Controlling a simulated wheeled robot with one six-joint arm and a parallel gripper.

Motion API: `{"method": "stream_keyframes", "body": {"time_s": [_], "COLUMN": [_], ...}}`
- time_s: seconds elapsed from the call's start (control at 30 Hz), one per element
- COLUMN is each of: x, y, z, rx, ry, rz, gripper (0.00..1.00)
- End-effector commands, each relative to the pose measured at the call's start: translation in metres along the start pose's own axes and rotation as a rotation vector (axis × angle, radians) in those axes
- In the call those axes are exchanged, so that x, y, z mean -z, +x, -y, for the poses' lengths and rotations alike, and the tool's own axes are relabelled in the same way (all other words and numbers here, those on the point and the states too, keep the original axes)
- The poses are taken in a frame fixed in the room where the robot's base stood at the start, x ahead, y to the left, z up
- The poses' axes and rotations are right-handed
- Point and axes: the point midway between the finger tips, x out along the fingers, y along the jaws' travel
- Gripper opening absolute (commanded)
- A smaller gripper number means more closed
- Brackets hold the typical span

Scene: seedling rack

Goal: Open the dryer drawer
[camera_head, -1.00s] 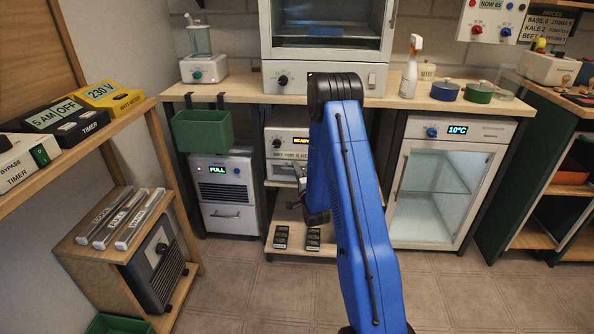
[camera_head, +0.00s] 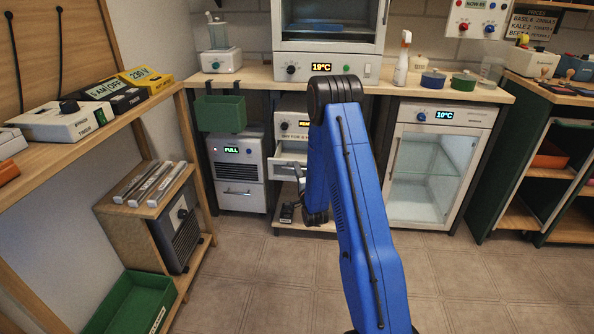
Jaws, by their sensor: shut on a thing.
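The dryer (camera_head: 284,124) is the white unit under the middle of the bench, left of my blue arm, with a lit amber display. Its drawer (camera_head: 284,173) stands out from the body, and the light inside of the drawer shows above its front. My arm covers the right part of the dryer and drawer. My gripper (camera_head: 301,186) shows small and dark at the drawer front, just left of my arm. It is shut on the drawer handle, which is mostly hidden.
Dark small packs (camera_head: 287,213) lie on the low shelf below the drawer. A white unit reading FULL (camera_head: 238,170) stands left, a glass-door cabinet (camera_head: 437,165) right. A green crate (camera_head: 135,302) is at the lower left. The floor in front is clear.

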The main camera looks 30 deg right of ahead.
Motion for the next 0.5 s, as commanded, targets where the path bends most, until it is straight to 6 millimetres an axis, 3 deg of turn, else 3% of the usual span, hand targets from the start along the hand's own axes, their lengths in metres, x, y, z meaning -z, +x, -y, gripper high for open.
{"method": "stream_keyframes", "body": {"time_s": [0.27,0.3,0.33,0.5], "x": [0.0012,0.0012,0.0012,0.0008], "y": [-0.0005,-0.0004,-0.0004,-0.0003], "z": [-0.0008,-0.0008,-0.0007,-0.0004], "rx": [-0.002,-0.002,-0.002,-0.001], "ry": [0.000,0.000,0.000,0.000], "rz": [-0.002,-0.002,-0.002,-0.001], "gripper": [0.00,0.19,0.26,0.28]}}
